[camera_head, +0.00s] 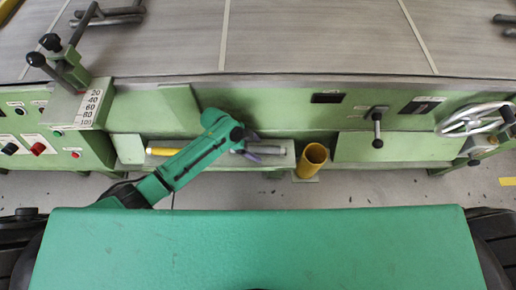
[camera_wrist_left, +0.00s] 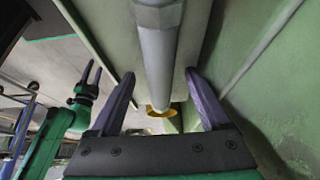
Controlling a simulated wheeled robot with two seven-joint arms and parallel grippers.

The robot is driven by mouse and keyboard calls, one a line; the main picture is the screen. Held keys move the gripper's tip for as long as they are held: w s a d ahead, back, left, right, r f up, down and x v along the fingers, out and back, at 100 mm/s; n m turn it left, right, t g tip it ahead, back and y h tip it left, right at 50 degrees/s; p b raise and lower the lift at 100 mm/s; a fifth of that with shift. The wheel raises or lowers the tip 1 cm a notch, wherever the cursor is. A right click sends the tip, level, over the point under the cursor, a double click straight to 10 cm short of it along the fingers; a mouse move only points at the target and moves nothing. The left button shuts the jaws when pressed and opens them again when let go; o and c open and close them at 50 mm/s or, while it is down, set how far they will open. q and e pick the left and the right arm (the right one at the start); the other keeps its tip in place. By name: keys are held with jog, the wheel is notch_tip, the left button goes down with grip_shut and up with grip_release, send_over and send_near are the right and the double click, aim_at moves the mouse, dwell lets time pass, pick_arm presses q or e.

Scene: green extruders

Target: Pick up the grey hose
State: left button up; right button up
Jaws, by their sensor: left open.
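The grey hose (camera_wrist_left: 158,55) is a straight, round grey bar in the left wrist view, running from the top edge down to between my fingers. In the head view a short part of it (camera_head: 273,147) shows on the green ledge, right of my left gripper (camera_head: 251,144). In the wrist view the purple fingers of my left gripper (camera_wrist_left: 160,76) are spread wide, one on each side of the hose. They look apart from it. My right gripper (camera_wrist_left: 93,72) appears at the left of the wrist view, its two purple fingers apart and empty.
A yellow open cup (camera_head: 313,158) stands right of the hose. A yellow rod (camera_head: 163,151) lies on the ledge to the left. The green machine front carries a black-knobbed lever (camera_head: 377,127) and a handwheel (camera_head: 474,119). Grey floor is clear below.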

pick_arm(q)
grip_shut()
jog(key=shift+r, duration=0.2)
